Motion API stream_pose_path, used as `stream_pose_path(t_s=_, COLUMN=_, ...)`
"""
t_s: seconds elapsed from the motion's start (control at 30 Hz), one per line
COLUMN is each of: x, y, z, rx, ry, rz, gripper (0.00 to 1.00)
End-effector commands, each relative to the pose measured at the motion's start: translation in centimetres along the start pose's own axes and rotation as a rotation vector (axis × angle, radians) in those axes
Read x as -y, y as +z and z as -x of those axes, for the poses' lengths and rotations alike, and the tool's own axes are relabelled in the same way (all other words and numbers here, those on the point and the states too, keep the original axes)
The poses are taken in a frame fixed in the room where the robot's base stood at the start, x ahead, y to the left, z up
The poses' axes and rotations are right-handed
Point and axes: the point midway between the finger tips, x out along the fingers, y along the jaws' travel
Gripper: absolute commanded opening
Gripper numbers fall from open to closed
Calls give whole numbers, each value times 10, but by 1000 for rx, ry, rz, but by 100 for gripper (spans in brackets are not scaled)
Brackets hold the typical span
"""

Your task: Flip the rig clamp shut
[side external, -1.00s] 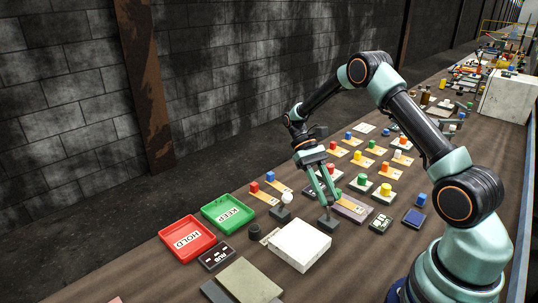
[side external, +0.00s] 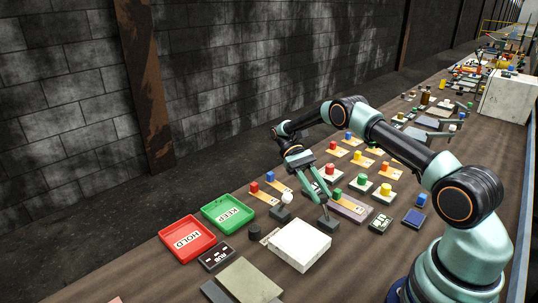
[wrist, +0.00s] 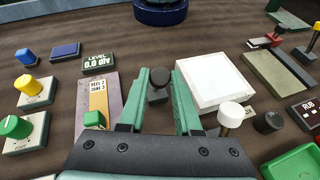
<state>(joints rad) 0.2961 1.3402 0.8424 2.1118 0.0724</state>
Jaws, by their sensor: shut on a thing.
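The likely rig clamp is a dark grey piece with a round black knob on top; in the wrist view the clamp (wrist: 158,94) stands between my fingertips. In the side view its dark base (side external: 328,226) is beside the white box, and its upper part is hidden by my fingers. My gripper (wrist: 160,76) has a green finger on each side of the knob and is shut on it. In the side view my gripper (side external: 324,204) leans, its wrist up and to the left of the clamp. No clamp label is readable.
The white box (side external: 299,246) is close beside the clamp. A white-knobbed lever (side external: 287,198) and a black knob (side external: 254,232) stand nearby. A purple plate with a green block (wrist: 97,100) lies on the other side. Red (side external: 187,239) and green (side external: 228,213) trays are at left.

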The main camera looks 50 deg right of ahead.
Motion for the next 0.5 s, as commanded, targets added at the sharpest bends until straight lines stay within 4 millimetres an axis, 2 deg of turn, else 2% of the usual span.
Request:
stream_pose_path(t_s=0.27, x=4, y=-2, z=-1, rx=-3, ry=10, rz=6, gripper=0)
stream_pose_path(t_s=0.3, x=4, y=-2, z=-2, rx=-3, ry=10, rz=6, gripper=44)
stream_pose_path(t_s=0.33, x=4, y=-2, z=-2, rx=-3, ry=10, rz=6, gripper=55)
stream_pose_path(t_s=0.37, x=4, y=-2, z=-1, rx=-3, ry=9, rz=5, gripper=61)
stream_pose_path(t_s=0.5, x=3, y=-1, z=-1, rx=-2, ry=7, rz=4, gripper=61)
